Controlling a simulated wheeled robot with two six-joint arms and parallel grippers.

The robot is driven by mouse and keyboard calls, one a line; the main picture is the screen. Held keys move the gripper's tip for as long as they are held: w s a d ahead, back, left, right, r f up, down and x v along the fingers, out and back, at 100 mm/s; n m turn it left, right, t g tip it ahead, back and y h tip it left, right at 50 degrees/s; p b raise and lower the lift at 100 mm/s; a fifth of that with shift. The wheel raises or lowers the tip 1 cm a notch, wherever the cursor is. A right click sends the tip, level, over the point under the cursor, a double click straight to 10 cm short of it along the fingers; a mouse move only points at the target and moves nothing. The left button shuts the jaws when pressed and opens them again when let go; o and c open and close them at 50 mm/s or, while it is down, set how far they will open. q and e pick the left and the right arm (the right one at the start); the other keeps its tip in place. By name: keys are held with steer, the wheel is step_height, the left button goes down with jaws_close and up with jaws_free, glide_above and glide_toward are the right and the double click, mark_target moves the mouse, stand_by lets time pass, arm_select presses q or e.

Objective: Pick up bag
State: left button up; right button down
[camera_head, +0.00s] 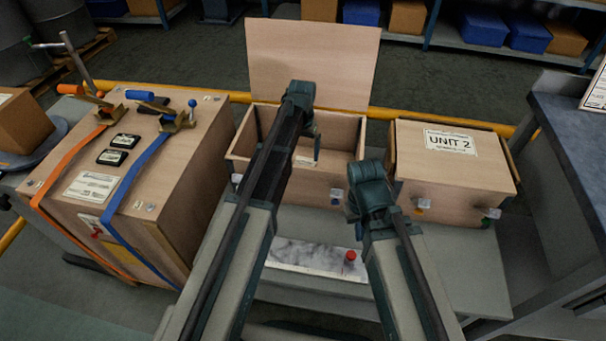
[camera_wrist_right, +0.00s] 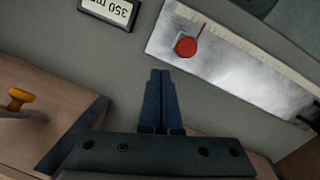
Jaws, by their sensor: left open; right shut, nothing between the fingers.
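I cannot make out a bag in either view. An open wooden box (camera_head: 343,133) with its lid (camera_head: 312,60) raised stands in the middle of the head view. My left gripper (camera_head: 316,150) is over this box, with a finger pointing down into it. It is open; my arm hides part of the box's inside. A small pale patch (camera_head: 305,160) shows inside, too small to identify. My right gripper (camera_wrist_right: 160,100) is shut and empty in the right wrist view, above the grey surface. In the head view its fingers are hidden behind my right wrist.
A closed box marked UNIT 2 (camera_head: 450,165) stands to the right. A large strapped crate (camera_head: 140,185) stands to the left. A metal plate (camera_head: 310,257) with a red knob (camera_head: 350,256) lies in front of the open box. A dark counter (camera_head: 580,150) is at far right.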

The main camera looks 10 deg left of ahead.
mark_target(303, 161)
arm_select(q)
step_height(303, 161, down, 5)
steer(key=b, duration=0.5)
steer(key=shift+w+d+f, duration=0.15)
steer(key=shift+f, duration=0.05)
arm_select(e)
step_height(303, 161, down, 5)
steer(key=shift+d+f, duration=0.1)
steer(key=shift+f, duration=0.05)
arm_select(q)
steer(key=shift+r, duration=0.1)
steer(key=c, duration=1.2)
